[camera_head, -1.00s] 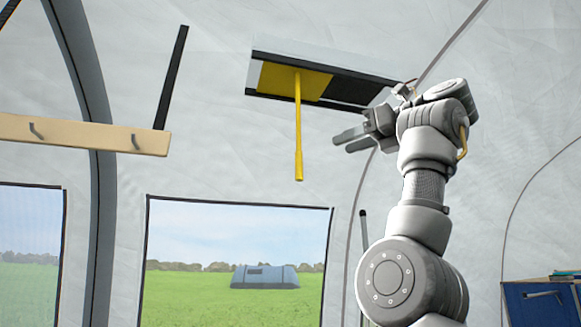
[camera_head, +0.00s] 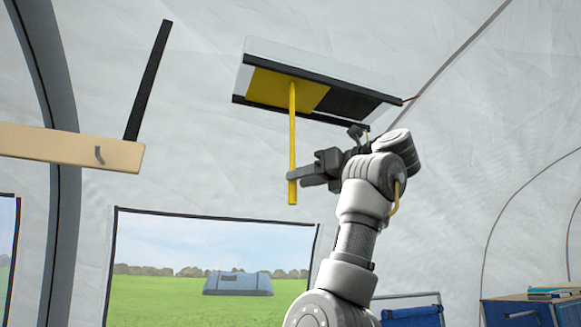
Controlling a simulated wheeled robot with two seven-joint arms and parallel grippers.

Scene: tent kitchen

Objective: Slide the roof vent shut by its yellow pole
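The roof vent (camera_head: 350,103) is in the tent's sloping ceiling at upper middle. Its yellow panel (camera_head: 265,88) covers the left part, and a dark opening shows at the right. The yellow pole (camera_head: 292,130) hangs down from the panel. My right gripper (camera_head: 298,177) is at the pole's lower end, coming from the right, with its fingertips overlapping the pole in the picture. Whether the fingers are closed on it is too small to tell. My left gripper is not in view.
A pale wooden rail (camera_head: 70,147) with a hook is at the left, and a dark strip (camera_head: 148,80) rises above it. A window (camera_head: 165,245) lies below the vent. Blue furniture (camera_head: 530,311) stands at lower right. Space left of the pole looks clear.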

